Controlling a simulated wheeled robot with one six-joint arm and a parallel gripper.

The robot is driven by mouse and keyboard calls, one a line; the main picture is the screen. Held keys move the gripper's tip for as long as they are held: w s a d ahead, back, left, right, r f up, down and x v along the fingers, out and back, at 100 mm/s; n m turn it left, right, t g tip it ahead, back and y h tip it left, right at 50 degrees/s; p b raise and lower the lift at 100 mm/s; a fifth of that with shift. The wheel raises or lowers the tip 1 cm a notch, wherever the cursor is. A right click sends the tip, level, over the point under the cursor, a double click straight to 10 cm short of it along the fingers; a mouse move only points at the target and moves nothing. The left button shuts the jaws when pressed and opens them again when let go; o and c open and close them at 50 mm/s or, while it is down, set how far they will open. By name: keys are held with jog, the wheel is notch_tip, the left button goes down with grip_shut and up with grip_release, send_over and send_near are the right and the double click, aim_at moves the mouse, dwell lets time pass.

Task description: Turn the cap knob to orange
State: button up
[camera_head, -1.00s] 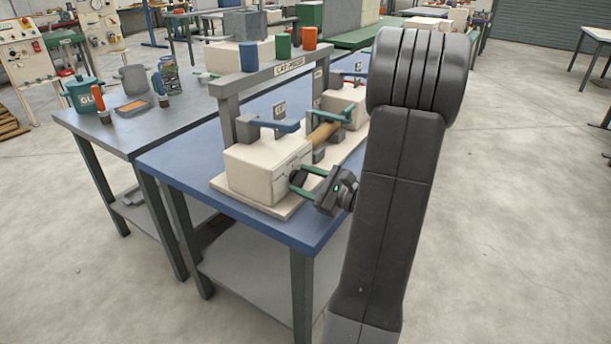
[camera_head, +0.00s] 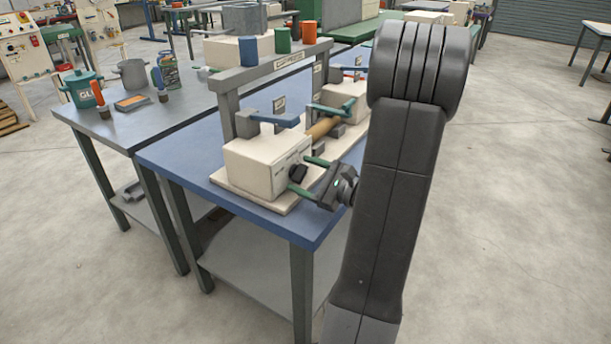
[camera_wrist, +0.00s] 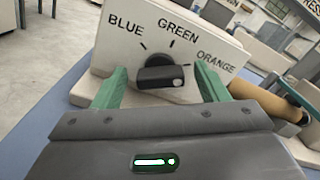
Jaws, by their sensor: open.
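The cap knob (camera_wrist: 158,76) is a dark bar-shaped knob on the cream front face of a cap press block (camera_head: 262,172). In the wrist view it lies nearly level, with a pale mark at its right end, toward the ORANGE label (camera_wrist: 216,61). The GREEN label (camera_wrist: 178,32) is above and the BLUE label (camera_wrist: 126,25) is upper left. My gripper (camera_head: 302,173) is open, with green fingers on either side of the knob and gaps showing on both sides.
The press stands on a blue table (camera_head: 312,230) with a grey frame (camera_head: 265,72) carrying coloured cups above it. A blue lever (camera_head: 275,119) sits on top of the block. A brown roller (camera_head: 322,127) lies behind. Clear floor lies to the right.

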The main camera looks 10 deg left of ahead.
jog(key=v, duration=1.3)
jog(key=shift+s+d, duration=0.15)
jog(key=shift+d, duration=0.2)
jog(key=x, duration=1.4)
